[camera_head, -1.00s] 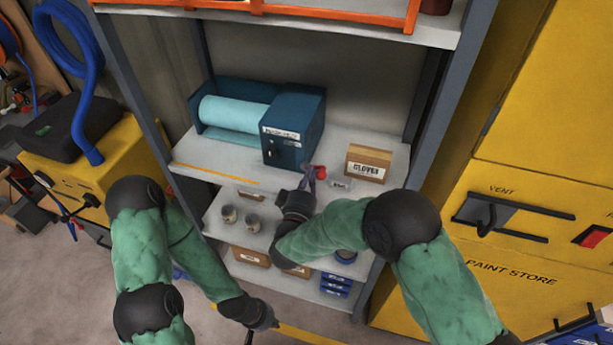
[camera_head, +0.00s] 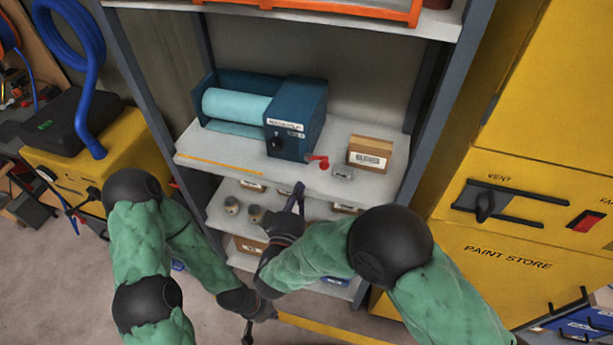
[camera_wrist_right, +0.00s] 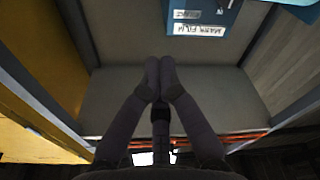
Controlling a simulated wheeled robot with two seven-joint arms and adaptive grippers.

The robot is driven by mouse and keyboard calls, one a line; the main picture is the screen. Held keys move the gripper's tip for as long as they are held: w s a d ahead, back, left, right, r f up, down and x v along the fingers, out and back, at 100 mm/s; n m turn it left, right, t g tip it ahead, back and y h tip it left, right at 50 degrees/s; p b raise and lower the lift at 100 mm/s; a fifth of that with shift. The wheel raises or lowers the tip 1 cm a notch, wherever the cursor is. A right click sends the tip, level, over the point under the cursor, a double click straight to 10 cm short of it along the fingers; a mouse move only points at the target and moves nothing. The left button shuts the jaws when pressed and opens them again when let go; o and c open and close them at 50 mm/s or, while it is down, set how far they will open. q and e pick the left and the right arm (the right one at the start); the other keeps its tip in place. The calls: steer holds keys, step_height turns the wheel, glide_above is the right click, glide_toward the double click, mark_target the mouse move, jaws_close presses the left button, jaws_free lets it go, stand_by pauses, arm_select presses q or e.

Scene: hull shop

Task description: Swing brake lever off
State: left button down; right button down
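A blue dispenser box (camera_head: 297,120) with a light blue roll (camera_head: 236,105) sits on the middle shelf. A red lever (camera_head: 318,159) sticks out at the box's lower right front corner and points right, with its round red end near the shelf edge. My right gripper (camera_head: 299,190) is in front of and below that shelf edge, apart from the lever. In the right wrist view its fingertips (camera_wrist_right: 160,64) are together with nothing seen between them; the lever is not visible there. My left gripper (camera_head: 248,334) hangs low near the floor, away from the shelf; its fingers are too unclear to judge.
A gloves carton (camera_head: 369,154) and a small clear tray (camera_head: 342,173) stand right of the lever. Tins (camera_head: 256,213) sit on the shelf below. A grey upright (camera_head: 436,140) and a yellow paint store cabinet (camera_head: 520,250) bound the right side.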

steer(key=b+x, duration=0.1)
steer(key=x, duration=0.2)
steer(key=f+b+x, duration=0.1)
steer(key=x, duration=0.3)
steer(key=d+f+b+x, duration=0.1)
steer(key=x, duration=0.2)
steer(key=shift+w+d, duration=0.2)
steer(key=shift+w, duration=0.05)
steer(key=shift+w+d+f, duration=0.1)
steer(key=shift+d+f, duration=0.25)
steer(key=shift+f, duration=0.05)
steer(key=shift+d+f, duration=0.3)
steer(key=shift+f, duration=0.15)
steer(key=shift+d+f, duration=0.15)
